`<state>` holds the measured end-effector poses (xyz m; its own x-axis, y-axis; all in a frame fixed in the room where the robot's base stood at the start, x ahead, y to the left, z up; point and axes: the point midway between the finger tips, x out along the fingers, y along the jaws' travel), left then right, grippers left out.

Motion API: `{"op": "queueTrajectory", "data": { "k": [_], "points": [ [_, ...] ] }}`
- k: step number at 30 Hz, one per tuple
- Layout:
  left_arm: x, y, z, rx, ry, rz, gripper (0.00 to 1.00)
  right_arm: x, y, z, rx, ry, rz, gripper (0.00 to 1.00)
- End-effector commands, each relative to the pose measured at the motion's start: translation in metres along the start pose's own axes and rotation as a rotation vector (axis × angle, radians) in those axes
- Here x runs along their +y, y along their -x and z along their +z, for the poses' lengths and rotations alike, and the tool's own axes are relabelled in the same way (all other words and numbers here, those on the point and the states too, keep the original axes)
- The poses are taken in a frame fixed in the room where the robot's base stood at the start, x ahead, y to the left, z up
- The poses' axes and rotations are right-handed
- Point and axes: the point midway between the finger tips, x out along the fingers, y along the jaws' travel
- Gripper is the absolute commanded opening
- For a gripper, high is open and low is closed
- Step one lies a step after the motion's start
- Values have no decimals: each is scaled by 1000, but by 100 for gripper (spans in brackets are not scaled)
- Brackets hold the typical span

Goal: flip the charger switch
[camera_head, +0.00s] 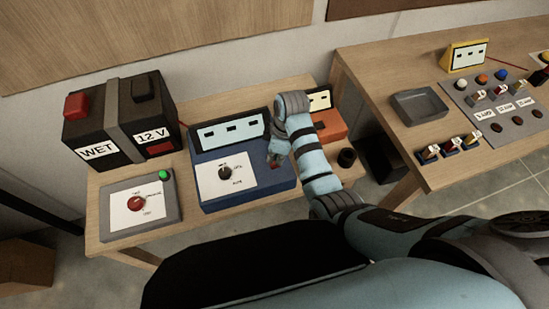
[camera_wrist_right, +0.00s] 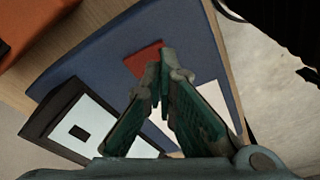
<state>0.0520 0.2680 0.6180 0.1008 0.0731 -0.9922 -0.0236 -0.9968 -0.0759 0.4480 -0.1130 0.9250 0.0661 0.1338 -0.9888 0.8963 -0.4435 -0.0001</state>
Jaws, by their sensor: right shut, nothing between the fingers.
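The charger is a blue box (camera_head: 205,186) on the wooden bench, with a light display (camera_head: 232,133) at its back and a black knob (camera_head: 225,172) on a white label. A red switch (camera_wrist_right: 143,57) shows on its blue top in the wrist view, right by my fingertips. My right gripper (camera_head: 275,157) points down over the right part of the charger. Its fingers (camera_wrist_right: 161,68) meet at the tips, shut and empty. I cannot tell whether they touch the switch. In the head view the gripper mostly hides the switch. My left gripper is not in view.
A black battery (camera_head: 120,118) labelled WET and 12 V stands at the back left. A grey panel with a red knob (camera_head: 136,203) lies before it. An orange device (camera_head: 330,124) and a black cup (camera_head: 347,157) sit to the right. Another table (camera_head: 388,80) holds switches and a tray.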

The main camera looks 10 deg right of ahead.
Motion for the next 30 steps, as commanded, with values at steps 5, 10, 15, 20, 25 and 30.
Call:
{"op": "queueTrajectory", "data": {
  "k": [5,10,15,20,25,30],
  "points": [
    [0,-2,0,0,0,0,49,0,-4,1,0,0,0,0],
    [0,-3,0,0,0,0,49,0,-6,1,0,0,0,0],
    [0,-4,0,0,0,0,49,0,-8,1,0,0,0,0],
    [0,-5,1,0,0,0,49,0,-11,2,0,0,0,0],
    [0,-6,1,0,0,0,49,0,-13,2,0,0,0,0],
    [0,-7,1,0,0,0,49,0,-16,3,0,0,0,0]
  ]
}}
